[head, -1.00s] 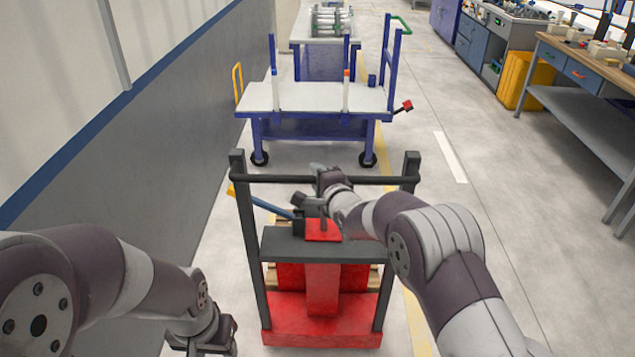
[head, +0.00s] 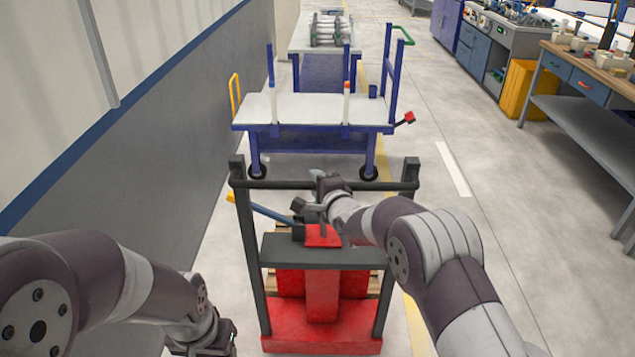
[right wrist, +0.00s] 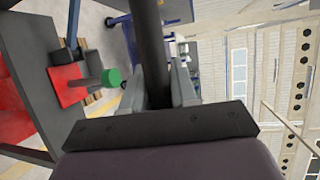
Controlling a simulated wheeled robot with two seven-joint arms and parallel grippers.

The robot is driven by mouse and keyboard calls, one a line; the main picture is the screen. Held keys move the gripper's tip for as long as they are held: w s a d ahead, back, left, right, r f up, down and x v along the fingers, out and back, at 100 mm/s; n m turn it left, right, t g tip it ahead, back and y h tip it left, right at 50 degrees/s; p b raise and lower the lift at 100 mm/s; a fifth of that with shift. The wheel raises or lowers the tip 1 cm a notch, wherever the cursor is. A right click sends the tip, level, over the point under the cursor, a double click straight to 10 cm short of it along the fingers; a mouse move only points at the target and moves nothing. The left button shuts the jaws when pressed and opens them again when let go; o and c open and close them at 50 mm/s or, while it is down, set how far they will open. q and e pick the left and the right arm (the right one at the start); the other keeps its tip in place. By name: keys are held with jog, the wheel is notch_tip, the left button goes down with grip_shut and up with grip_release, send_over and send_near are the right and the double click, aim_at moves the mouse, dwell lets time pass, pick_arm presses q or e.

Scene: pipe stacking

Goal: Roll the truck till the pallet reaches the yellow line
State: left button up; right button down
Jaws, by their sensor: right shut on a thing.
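The truck (head: 320,340) stands in front of me, with a red base and a tall black frame. Its black crossbar (head: 280,184) runs between two uprights. My right gripper (head: 322,184) is shut on this bar near its middle; the right wrist view shows the dark bar (right wrist: 148,45) between the fingers. The wooden pallet (head: 271,284) shows only in small pieces behind the red body, mostly hidden. A yellow line (head: 414,325) runs along the floor right of the truck. My left gripper (head: 212,345) hangs low at left, off the truck, its fingers unclear.
A blue trolley (head: 300,142) with a pale top stands across the way ahead, and a table (head: 330,50) with pipes is behind it. A grey wall (head: 150,170) closes the left side. The floor at right is open up to a workbench (head: 585,130).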

jog(key=c, duration=1.3)
grip_release()
jog(key=shift+r, duration=0.2)
jog(key=o, duration=0.3)
jog(key=shift+w, duration=0.15)
jog(key=shift+o, duration=0.2)
jog(key=v, duration=1.2)
jog(key=shift+d, duration=0.15)
jog(key=shift+f, duration=0.1)
